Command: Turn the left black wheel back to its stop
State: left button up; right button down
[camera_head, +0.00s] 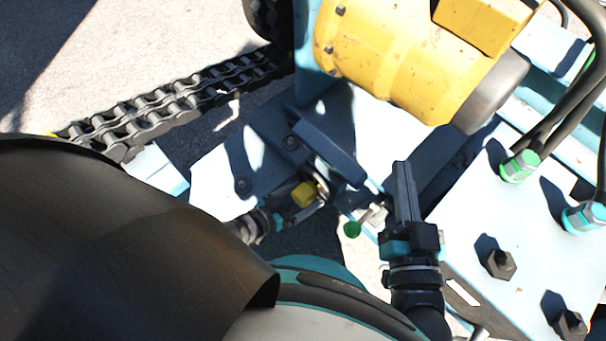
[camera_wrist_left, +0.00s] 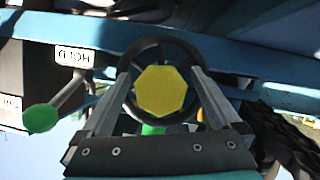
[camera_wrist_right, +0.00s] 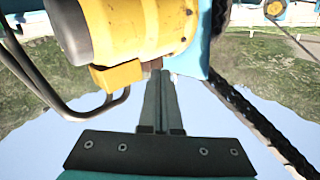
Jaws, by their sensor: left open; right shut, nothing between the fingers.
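The black wheel (camera_wrist_left: 160,42) with a yellow hub (camera_wrist_left: 162,90) fills the middle of the left wrist view. My left gripper (camera_wrist_left: 160,78) is open, with one finger at each side of the wheel's rim. I cannot tell whether the fingers touch the rim. In the head view the yellow hub (camera_head: 304,193) shows beside my left gripper (camera_head: 292,205), and most of the rim is hidden. My right gripper (camera_head: 402,170) is shut and empty, apart from the wheel. Its closed fingers (camera_wrist_right: 160,85) show in the right wrist view.
A lever with a green knob (camera_head: 352,230) stands between the wheel and my right gripper. A "HOLD" label (camera_wrist_left: 74,56) is upside down near it. A yellow motor (camera_head: 410,55) is above, a heavy chain (camera_head: 180,100) at left, and a bolted plate (camera_head: 530,220) at right.

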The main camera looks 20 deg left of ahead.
pick_arm(q)
jog(key=shift+s+a, duration=0.1)
dwell(0.3)
jog(key=shift+p+v, duration=0.75)
jog(key=shift+v, duration=0.7)
jog(key=shift+p+v, duration=0.45)
jog(key=shift+v, duration=0.6)
jog(key=shift+p+v, duration=0.3)
jog(key=shift+v, duration=0.45)
jog(key=p, duration=0.3)
send_near(297, 200)
jog(key=shift+f+v, duration=0.1)
jog(key=shift+v, duration=0.65)
jog(key=shift+f+v, duration=0.15)
jog(key=shift+v, duration=0.6)
pick_arm(e)
jog(key=s+d+f+g+h, duration=0.2)
jog(key=d+f+g+h, duration=0.1)
jog(key=d+g, duration=0.6)
jog(key=shift+s+n+g+h, duration=0.3)
jog(key=shift+s+h, duration=0.05)
jog(key=shift+h, duration=0.55)
jog(key=shift+f, duration=0.1)
